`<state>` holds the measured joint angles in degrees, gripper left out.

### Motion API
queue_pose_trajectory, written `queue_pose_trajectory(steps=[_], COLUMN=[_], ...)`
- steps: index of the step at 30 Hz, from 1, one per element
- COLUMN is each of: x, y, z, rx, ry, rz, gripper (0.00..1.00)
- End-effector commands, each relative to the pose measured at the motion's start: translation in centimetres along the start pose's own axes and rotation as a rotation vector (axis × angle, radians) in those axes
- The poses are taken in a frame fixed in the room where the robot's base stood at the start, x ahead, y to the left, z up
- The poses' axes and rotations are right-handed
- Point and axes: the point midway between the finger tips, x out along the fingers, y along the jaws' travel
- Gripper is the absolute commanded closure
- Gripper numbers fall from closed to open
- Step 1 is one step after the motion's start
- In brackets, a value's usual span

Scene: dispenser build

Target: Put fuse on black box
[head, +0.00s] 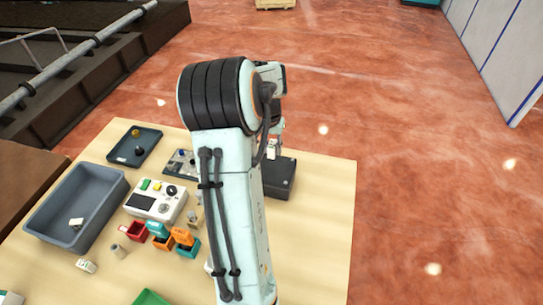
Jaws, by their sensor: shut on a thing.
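The black box (281,179) lies near the right part of the table, partly hidden behind my arm. My gripper (273,143) is mostly hidden behind my forearm, over the far part of the black box. It is shut on a small pale thing (272,149), which I take to be the fuse. The fuse appears just above or at the black box's far edge; I cannot tell whether they touch.
A large grey bin (36,224) stands at the left and a dark tray (122,158) at the back left. A white panel device (165,203) and several small coloured bins stand left of my arm. The table (325,240) is clear at the right.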

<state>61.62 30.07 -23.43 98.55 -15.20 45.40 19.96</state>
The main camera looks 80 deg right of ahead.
Motion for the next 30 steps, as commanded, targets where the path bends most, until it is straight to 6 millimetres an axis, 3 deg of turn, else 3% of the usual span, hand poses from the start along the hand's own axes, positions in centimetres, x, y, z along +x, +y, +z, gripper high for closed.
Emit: queue_pose_trajectory(steps=[3,6,14,19,30], x=[3.0,4.7,6.6,9.2,9.7], y=[-0.4,-0.7,-1.1,-1.1,-1.1], z=[-1.7,-2.8,-4.0,-3.6,-3.6], rx=[0.0,0.001,-0.001,-0.001,-0.001], ry=[-0.005,-0.002,-0.001,-0.002,0.0], rz=[0.002,0.002,0.0,0.001,0.0], gripper=[1.0,1.0,1.0,1.0,1.0])
